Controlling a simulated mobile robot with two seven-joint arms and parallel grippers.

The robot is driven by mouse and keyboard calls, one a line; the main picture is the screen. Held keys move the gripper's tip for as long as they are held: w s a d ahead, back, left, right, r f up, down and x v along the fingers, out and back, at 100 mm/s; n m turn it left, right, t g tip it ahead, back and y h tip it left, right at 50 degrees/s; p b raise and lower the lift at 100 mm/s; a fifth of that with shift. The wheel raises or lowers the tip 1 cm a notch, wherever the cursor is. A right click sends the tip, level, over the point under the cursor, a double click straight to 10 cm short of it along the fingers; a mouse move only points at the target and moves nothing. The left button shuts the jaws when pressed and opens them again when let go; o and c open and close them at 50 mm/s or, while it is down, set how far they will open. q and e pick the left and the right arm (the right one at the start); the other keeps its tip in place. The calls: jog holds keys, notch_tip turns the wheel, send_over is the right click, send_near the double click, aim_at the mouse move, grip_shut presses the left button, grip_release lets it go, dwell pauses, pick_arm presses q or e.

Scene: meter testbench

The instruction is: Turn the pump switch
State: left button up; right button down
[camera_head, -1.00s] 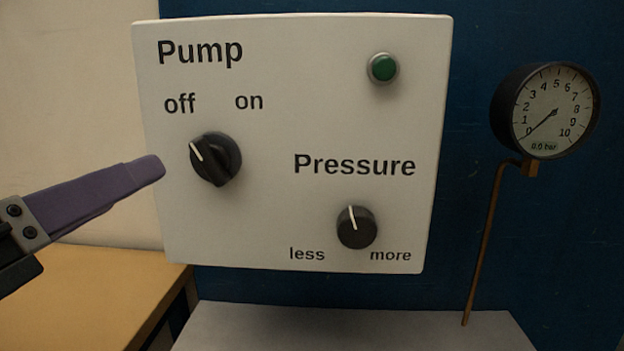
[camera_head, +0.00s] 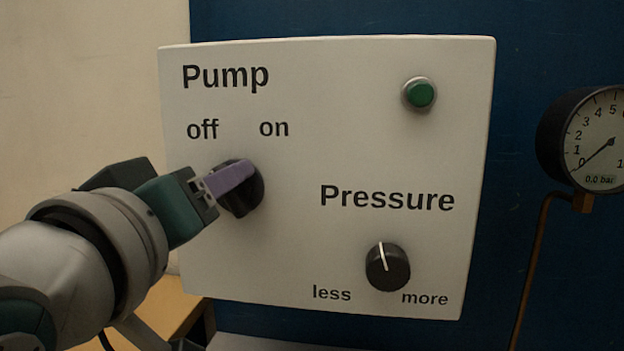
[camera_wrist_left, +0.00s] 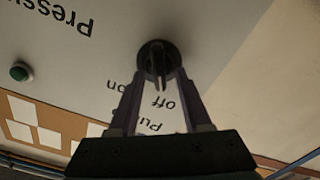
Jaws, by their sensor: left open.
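The pump switch (camera_head: 246,200) is a black round knob under the "off" and "on" labels on the white panel (camera_head: 300,110). My left gripper (camera_head: 240,172) is in front of it, and a purple finger covers much of the knob and its white mark. In the left wrist view the switch (camera_wrist_left: 156,55) lies at the tips of the two fingers of my left gripper (camera_wrist_left: 160,76). The fingers are open, one on each side of the knob's ridge. I cannot tell whether they touch it. My right gripper is out of view.
The pressure knob (camera_head: 387,267) sits lower right on the same panel, with a green button (camera_head: 420,95) above. A gauge (camera_head: 592,142) reading 0.0 bar stands at the right on a thin pipe. A wooden table (camera_head: 182,305) is below left.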

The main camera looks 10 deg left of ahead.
pick_arm(q)
grip_shut()
dwell(0.4)
